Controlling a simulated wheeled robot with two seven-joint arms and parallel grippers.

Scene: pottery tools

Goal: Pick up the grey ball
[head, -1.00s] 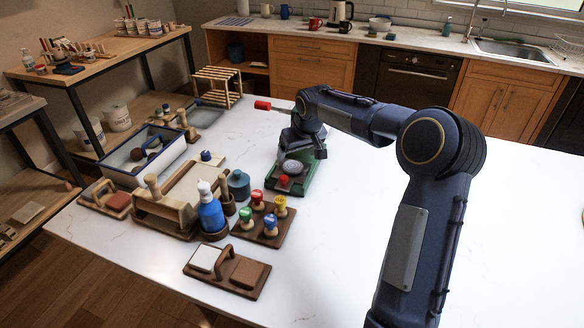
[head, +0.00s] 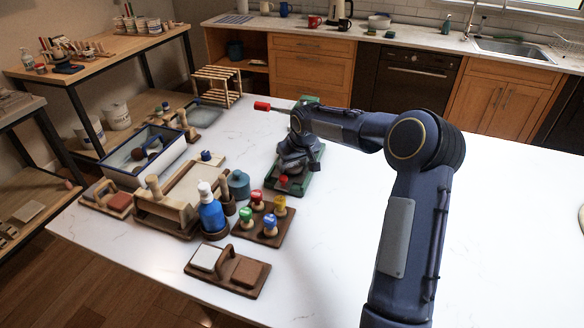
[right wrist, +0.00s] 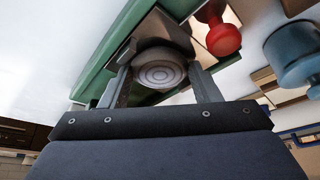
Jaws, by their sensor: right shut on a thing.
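The grey ball (right wrist: 160,73) sits between the two fingers of my right gripper (right wrist: 162,84) in the right wrist view. It looks rounded with concentric rings, and the fingers close on its sides. In the head view my right gripper (head: 291,169) points down over the green tray (head: 271,182) and hides the ball almost fully. The green tray also shows in the right wrist view (right wrist: 117,42). I cannot tell whether the ball still touches the tray. My left gripper is not in view.
A teal jar (head: 239,185), a blue bottle (head: 211,212) and a wooden rack of coloured stamps (head: 270,238) stand nearer. The white table (head: 330,240) is clear at right.

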